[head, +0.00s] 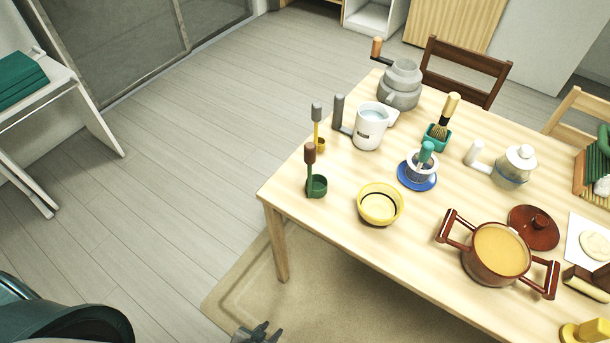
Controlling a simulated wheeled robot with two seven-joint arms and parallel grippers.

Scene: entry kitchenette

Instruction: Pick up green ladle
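The green ladle (317,187) stands near the left edge of the wooden table (290,200). Its round green bowl is down on the table and its handle rises upright to a brown end. My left gripper (260,332) shows only in part at the bottom edge of the head view. It is low over the rug, in front of and well apart from the table and the ladle. It is too small and cut off to tell whether its fingers are open. My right gripper is out of view.
A yellow ladle (317,127) stands just behind the green one. A yellow bowl (380,205) is to its right, and a white jug (370,128) is behind. A brown pot (497,253) stands further right. The table's near left corner is clear.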

